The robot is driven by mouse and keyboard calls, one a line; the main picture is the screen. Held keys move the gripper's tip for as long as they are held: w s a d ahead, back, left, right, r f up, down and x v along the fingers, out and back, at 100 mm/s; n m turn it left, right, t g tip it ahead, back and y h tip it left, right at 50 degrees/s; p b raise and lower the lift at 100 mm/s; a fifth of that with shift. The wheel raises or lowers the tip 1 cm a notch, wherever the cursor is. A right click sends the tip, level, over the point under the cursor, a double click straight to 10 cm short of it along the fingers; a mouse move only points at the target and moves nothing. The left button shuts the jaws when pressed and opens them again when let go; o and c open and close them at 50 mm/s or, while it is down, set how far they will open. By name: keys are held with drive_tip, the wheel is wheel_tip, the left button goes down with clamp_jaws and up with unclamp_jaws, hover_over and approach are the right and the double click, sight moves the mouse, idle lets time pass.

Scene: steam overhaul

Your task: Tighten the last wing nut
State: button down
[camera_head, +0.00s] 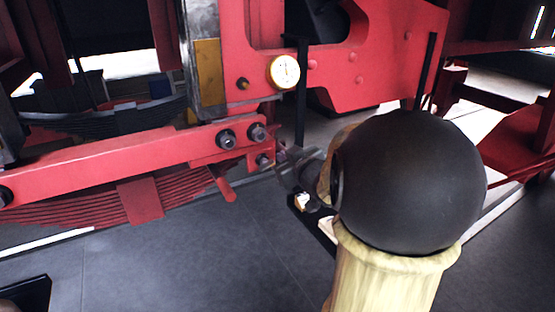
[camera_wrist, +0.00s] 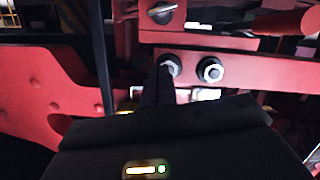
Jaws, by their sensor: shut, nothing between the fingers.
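A wing nut (camera_wrist: 162,12) shows near the top of the wrist view, with its wing slanting across a round dark stud on a red bracket. In the head view, what looks like the same fastener (camera_head: 263,160) sits low on the red frame, just left of my gripper. My gripper (camera_head: 281,165) is shut and empty, close to the bracket. In the wrist view its dark fingers (camera_wrist: 164,76) point up the picture and partly cover a round nut (camera_wrist: 171,63). A second round nut (camera_wrist: 210,70) is clear beside it. Whether the fingertips touch anything cannot be told.
A red beam (camera_head: 120,160) with leaf springs (camera_head: 90,205) below runs left. A thin dark upright bar (camera_head: 301,95) stands behind my gripper. The grey floor (camera_head: 200,255) in front is open.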

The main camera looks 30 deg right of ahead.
hover_over(266, 164)
drive_tip(key=v, duration=0.2)
wheel_tip(266, 164, down, 3)
drive_tip(key=shift+s+d+r+p, duration=0.1)
drive_tip(key=shift+p, duration=0.3)
drive_tip(key=f, duration=0.1)
drive_tip(key=d+f, duration=0.1)
drive_tip(key=shift+s+f, duration=0.15)
drive_tip(key=shift+f, duration=0.75)
